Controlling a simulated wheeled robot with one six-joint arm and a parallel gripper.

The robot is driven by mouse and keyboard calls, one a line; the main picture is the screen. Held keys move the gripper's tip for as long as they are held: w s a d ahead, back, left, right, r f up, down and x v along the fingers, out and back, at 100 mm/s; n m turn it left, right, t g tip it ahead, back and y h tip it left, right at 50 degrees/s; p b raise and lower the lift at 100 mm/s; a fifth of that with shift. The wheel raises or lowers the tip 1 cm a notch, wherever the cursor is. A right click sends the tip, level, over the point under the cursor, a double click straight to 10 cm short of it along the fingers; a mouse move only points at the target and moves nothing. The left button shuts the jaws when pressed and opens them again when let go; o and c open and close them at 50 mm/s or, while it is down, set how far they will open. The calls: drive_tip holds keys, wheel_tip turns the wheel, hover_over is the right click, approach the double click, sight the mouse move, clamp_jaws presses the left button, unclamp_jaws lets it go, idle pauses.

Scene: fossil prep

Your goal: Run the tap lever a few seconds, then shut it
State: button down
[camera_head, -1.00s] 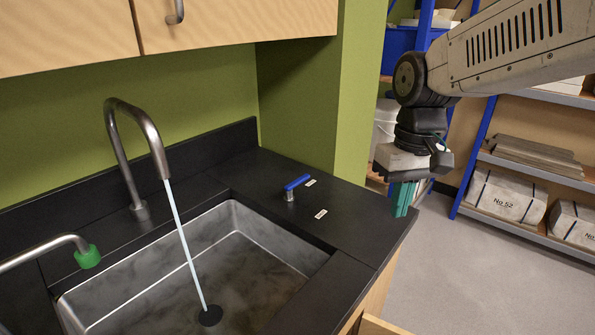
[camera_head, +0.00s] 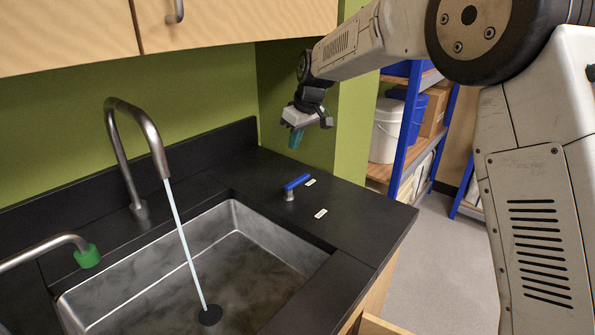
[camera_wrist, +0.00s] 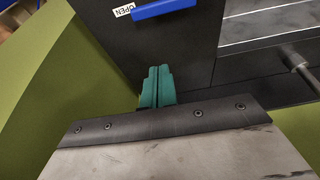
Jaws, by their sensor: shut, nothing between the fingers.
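The blue tap lever (camera_head: 297,183) stands on the black counter to the right of the sink, pointing up and right in the head view. In the wrist view the lever (camera_wrist: 166,8) is at the top edge, beside a label (camera_wrist: 124,10) reading OPEN. A stream of water (camera_head: 186,245) runs from the grey gooseneck tap (camera_head: 150,135) into the sink. My gripper (camera_head: 295,139) has teal fingers and hangs above the counter behind the lever, apart from it. In the wrist view its fingers (camera_wrist: 157,86) are together and empty.
The metal sink (camera_head: 240,215) has a dark drain where the stream lands. A second label (camera_head: 321,213) lies nearer on the counter. A green-tipped spout (camera_head: 88,256) is at left. A green wall (camera_head: 352,110) stands close to my gripper, and wooden cabinets (camera_head: 230,20) hang above.

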sight(297, 185)
drive_tip(key=shift+f, duration=0.1)
drive_tip(key=x, duration=0.9)
drive_tip(key=shift+a+f, duration=0.1)
drive_tip(key=shift+f, duration=0.3)
drive_tip(key=shift+s+d+r, duration=0.1)
drive_tip(key=shift+s+d, duration=0.7)
drive_tip(key=shift+d, duration=0.15)
drive_tip(key=shift+s+d, duration=0.5)
drive_tip(key=shift+d, duration=0.05)
drive_tip(key=shift+d, duration=0.1)
